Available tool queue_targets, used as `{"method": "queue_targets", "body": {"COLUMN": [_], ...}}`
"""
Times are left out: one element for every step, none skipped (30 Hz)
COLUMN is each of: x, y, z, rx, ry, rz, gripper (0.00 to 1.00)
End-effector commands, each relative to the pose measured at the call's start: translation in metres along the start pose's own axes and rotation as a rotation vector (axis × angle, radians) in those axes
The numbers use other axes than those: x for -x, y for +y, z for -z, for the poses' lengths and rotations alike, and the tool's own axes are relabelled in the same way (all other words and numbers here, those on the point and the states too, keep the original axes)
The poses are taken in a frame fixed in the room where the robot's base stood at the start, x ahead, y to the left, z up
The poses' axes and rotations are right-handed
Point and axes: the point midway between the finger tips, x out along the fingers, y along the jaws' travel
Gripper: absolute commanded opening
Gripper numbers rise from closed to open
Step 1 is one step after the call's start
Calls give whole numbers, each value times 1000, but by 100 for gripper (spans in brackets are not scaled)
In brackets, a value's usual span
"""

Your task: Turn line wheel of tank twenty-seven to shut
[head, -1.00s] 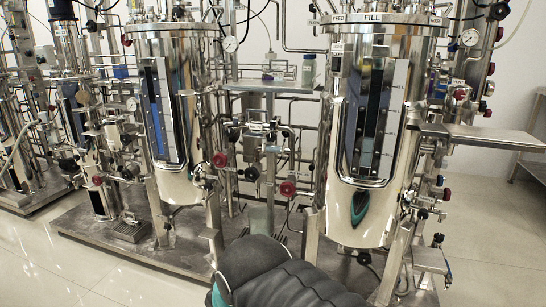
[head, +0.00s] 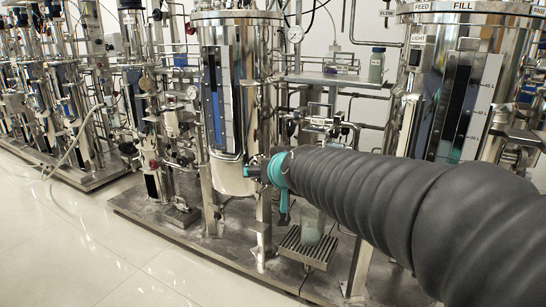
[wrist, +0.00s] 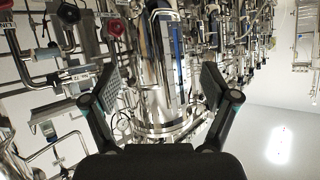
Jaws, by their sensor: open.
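My arm reaches across the head view from the right, and its teal-and-black end with my gripper (head: 254,172) is at the lower front of the middle steel tank (head: 232,178). In the wrist view my gripper (wrist: 158,86) is open and empty, its two pads wide apart, with a shiny tank (wrist: 155,75) behind the gap. A red handwheel (wrist: 116,27) and a black handwheel (wrist: 68,13) are on pipework up and left of the left finger, apart from it. A small white tag (wrist: 80,76) is on a pipe below them. I cannot read any tank number or tell which wheel is the line wheel.
A tank marked FEED and FILL (head: 462,60) stands on the right, partly behind my arm. A shelf (head: 340,80) carries a bottle (head: 377,65). Pipes and valves crowd the steel skid (head: 170,228). The white floor (head: 60,255) at front left is clear.

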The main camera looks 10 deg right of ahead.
Motion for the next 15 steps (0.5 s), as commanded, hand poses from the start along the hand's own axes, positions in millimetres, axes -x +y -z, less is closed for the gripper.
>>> {"method": "queue_targets", "body": {"x": [-25, -37, -52, -64, -76, -91, -102, -114, -128, -139, -150, -164, -174, -184, -197], "y": [-2, -2, -1, -1, 0, 2, 3, 5, 7, 9, 12, 15, 17, 20, 24], "z": [12, 21, 32, 40, 47, 55, 60, 64, 69, 73, 75, 76, 76, 76, 74], "rx": [-4, -8, -12, -15, -18, -22, -26, -29, -33, -35, -39, -42, -43, -46, -48], "ry": [44, 74, 115, 144, 173, 209, 234, 258, 288, 311, 331, 356, 373, 389, 408], "rz": [-9, -19, -34, -48, -63, -87, -107, -127, -158, -183, -209, -246, -276, -307, -350], "gripper": [86, 86, 86, 86, 86, 86, 86, 86, 86, 86, 86, 86, 86, 86, 86]}}
